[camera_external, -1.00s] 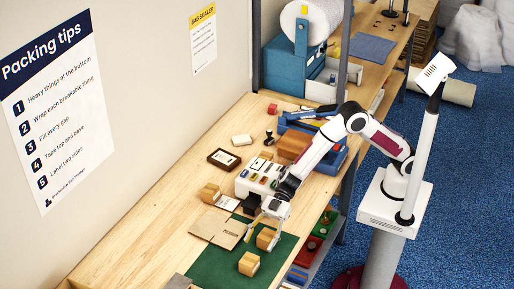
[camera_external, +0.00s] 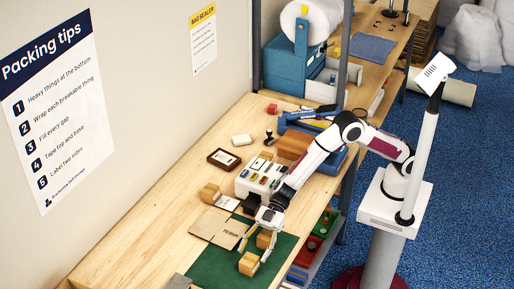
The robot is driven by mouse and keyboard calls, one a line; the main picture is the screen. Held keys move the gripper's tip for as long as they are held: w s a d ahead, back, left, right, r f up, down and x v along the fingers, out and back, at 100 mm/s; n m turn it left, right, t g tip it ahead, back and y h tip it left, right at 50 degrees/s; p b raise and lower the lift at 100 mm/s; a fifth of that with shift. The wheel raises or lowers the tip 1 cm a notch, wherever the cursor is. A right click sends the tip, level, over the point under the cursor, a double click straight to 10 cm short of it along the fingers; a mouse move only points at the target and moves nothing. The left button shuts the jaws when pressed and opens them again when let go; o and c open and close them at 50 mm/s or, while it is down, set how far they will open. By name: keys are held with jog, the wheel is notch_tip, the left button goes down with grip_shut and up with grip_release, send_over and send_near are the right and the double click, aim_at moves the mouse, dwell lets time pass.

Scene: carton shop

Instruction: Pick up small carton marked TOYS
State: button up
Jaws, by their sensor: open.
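Three small tan cartons show. One carton (camera_external: 249,265) sits at the front of the green mat (camera_external: 215,268). A second carton (camera_external: 264,240) is on the mat just behind it, partly hidden by my gripper. A third carton (camera_external: 210,193) stands farther left on the wooden bench. No marking on them is readable at this size, so I cannot tell which says TOYS. My gripper (camera_external: 254,254) is open, pointing down at the front carton. One finger is at its upper left and the other at its right; I cannot tell whether they touch it.
Flat brown cardboard (camera_external: 222,229), one piece marked MEDIUM, lies left of the mat. A white rack of small coloured items (camera_external: 262,178) stands behind my gripper. The bench's left front is clear.

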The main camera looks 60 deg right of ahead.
jog(key=shift+a+f, duration=0.3)
jog(key=shift+a, duration=0.35)
jog(key=shift+c, duration=0.5)
jog(key=c, duration=1.1)
